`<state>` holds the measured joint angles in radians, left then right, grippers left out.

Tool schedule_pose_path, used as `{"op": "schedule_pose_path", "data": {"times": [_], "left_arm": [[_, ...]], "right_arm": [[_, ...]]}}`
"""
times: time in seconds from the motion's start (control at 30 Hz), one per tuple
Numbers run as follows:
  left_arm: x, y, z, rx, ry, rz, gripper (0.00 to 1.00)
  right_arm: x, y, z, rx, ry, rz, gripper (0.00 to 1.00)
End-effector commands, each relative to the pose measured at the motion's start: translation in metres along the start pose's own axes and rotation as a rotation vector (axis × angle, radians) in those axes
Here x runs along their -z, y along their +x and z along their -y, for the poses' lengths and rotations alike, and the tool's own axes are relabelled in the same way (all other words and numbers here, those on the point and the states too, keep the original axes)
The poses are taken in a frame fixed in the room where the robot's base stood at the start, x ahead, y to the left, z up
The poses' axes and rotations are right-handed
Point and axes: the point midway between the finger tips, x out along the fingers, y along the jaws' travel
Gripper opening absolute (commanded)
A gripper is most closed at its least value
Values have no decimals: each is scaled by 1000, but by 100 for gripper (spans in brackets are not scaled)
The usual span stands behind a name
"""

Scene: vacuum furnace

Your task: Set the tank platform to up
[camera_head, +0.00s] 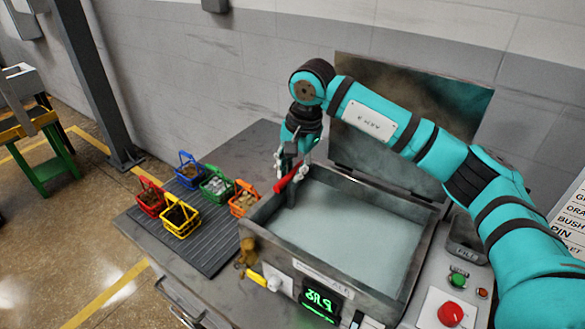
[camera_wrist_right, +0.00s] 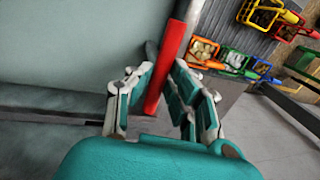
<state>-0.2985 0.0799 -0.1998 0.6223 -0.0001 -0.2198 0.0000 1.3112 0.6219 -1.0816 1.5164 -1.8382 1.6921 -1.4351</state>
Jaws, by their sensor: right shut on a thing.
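The tank (camera_head: 340,225) is a grey open-topped metal box filled to near its rim with a pale, flat surface. The platform itself cannot be told apart from that surface. A red handle (camera_head: 287,182) on a dark upright stands at the tank's back left corner. My right gripper (camera_head: 297,160) reaches down there from above and is shut on the red handle. In the right wrist view, the red handle (camera_wrist_right: 172,62) runs between the fingers of the gripper (camera_wrist_right: 163,88). My left gripper is not in view.
A raised lid (camera_head: 400,115) stands behind the tank. Several small coloured baskets (camera_head: 181,218) sit on a dark ribbed mat (camera_head: 211,262) to the left. A lit green display (camera_head: 319,301), a green button (camera_head: 457,281) and a red button (camera_head: 451,313) are at the front.

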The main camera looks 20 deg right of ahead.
Motion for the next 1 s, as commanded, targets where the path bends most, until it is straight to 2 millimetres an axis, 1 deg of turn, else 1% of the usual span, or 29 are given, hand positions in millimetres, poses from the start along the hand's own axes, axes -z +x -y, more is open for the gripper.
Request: {"op": "schedule_pose_path", "data": {"times": [0.07,0.17,0.3,0.4,0.5,0.63,0.9,0.93,1.0], "left_arm": [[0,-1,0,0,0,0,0],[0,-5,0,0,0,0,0],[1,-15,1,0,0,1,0],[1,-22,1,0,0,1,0],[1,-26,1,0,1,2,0],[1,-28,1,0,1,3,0],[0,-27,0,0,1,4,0],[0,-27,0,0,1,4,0],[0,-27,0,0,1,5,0]], "right_arm": [[0,-5,1,2,0,-1,0],[1,-24,6,5,0,-4,0],[1,-63,14,9,-1,-4,0],[1,-87,19,8,0,-5,0],[1,-103,22,7,0,-4,0],[1,-110,22,5,0,-4,0],[1,-112,24,12,1,-4,0],[1,-112,24,13,1,-4,20],[1,-112,24,12,1,-4,29]]}}
